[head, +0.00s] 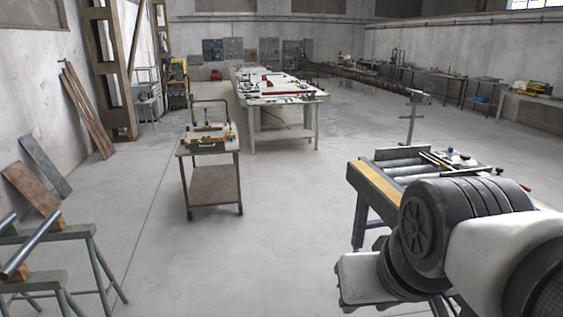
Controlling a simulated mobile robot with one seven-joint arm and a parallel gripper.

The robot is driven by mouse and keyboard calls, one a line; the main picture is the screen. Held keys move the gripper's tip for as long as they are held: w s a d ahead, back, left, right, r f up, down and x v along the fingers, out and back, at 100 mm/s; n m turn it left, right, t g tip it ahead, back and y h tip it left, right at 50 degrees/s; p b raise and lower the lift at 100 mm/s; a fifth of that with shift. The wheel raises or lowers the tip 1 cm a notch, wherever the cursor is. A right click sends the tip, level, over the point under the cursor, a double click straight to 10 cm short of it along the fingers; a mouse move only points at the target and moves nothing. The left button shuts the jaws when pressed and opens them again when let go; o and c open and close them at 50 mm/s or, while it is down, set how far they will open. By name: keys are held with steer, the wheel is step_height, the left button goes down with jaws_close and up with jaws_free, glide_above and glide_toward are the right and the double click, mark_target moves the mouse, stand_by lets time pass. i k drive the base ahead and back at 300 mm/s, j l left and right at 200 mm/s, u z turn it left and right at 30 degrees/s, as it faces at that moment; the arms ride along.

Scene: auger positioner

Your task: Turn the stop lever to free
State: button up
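A roller bench (365,185) with a wooden edge and metal rollers stands at the right in the head view, partly hidden behind my arm. A small red-tipped rod (525,187) sticks out at its right end. I cannot tell whether this is the stop lever, and its setting cannot be read. A dark, long auger-like shaft (365,77) lies farther back, its near end by a grey T-shaped stand (411,118). My arm fills the lower right with black and white links. My gripper's fingers do not show.
A wheeled cart (211,184) with tools stands left of centre. A long white table (285,100) is behind it. Grey sawhorses (65,240) holding a pipe are at the lower left. Boards lean on the left wall. The middle floor is clear.

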mark_target(525, 188)
steer(key=i+j, duration=0.1)
steer(key=i, duration=1.45)
steer(key=i+l+z, duration=0.15)
steer(key=i+z, duration=0.15)
steer(key=z, duration=0.15)
steer(key=i+z, duration=0.3)
steer(key=z, duration=0.2)
steer(key=i+j+z, duration=0.1)
steer(key=i+z, duration=0.2)
steer(key=z, duration=0.15)
steer(key=i+l+z, duration=0.1)
steer(key=i+z, duration=0.2)
steer(key=i, duration=0.15)
steer(key=i+z, duration=0.1)
steer(key=z, duration=0.4)
steer(key=i+j+z, duration=0.1)
steer(key=z, duration=0.35)
steer(key=u, duration=1.35)
steer(key=j+u, duration=0.5)
steer(key=i+j+u, duration=0.1)
steer(key=j+u, duration=0.2)
steer(key=u, duration=0.2)
steer(key=i+j+u, duration=0.2)
steer(key=j, duration=0.3)
steer(key=i+j+u, duration=0.2)
steer(key=i+j, duration=0.25)
